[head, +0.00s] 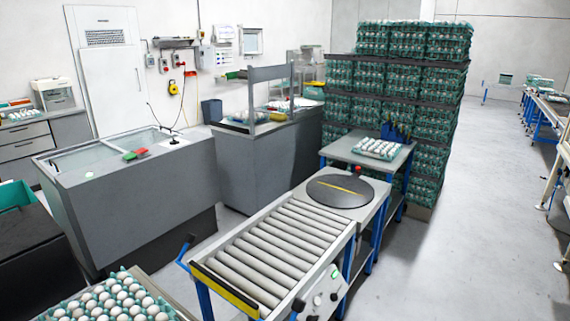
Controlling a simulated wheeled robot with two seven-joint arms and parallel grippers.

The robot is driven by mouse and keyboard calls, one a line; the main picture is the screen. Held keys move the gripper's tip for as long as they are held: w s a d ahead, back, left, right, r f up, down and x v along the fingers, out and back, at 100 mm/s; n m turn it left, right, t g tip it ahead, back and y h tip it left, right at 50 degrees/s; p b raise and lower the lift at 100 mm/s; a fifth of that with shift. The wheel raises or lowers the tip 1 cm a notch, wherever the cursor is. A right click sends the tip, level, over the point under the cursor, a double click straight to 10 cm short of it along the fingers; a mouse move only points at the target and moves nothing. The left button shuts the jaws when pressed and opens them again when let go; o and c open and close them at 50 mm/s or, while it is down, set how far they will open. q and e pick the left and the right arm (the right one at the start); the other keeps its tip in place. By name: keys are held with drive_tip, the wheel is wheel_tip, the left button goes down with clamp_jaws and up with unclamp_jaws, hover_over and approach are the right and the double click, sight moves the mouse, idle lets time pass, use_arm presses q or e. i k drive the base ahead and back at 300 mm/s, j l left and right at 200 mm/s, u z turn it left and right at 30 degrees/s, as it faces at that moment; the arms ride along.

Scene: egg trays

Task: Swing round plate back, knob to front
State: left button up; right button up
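The round plate (332,194) is a dark disc set flat in a light grey table at the far end of the roller conveyor. A small red knob (357,170) stands at the plate's back edge, slightly right of centre. A yellow line (343,188) runs across the plate's dark surface. Neither of my grippers shows in the head view, and nothing is seen touching the plate or the knob.
A roller conveyor (268,255) lies in front of the plate. Behind it is a table with an egg tray (376,149), then tall stacked egg trays (395,75). Another egg tray (112,300) is at the lower left. Open floor (470,220) lies right.

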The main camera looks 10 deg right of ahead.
sight(337, 191)
drive_tip(key=i+l+u, duration=0.15)
drive_tip(key=l+u, duration=0.15)
drive_tip(key=i+l+u, duration=0.15)
drive_tip(key=l+u, duration=0.15)
drive_tip(key=i+l+u, duration=0.1)
drive_tip(key=l+u, duration=0.5)
drive_tip(key=i+l, duration=0.1)
drive_tip(key=l, duration=0.6)
drive_tip(key=i+l, duration=0.1)
drive_tip(key=l, duration=0.65)
drive_tip(key=i+l, duration=0.1)
drive_tip(key=l, duration=0.6)
drive_tip(key=i+l, duration=0.1)
drive_tip(key=l, duration=0.6)
drive_tip(key=i+l, duration=0.1)
drive_tip(key=l, duration=0.6)
drive_tip(key=i+l, duration=0.1)
drive_tip(key=l, duration=0.65)
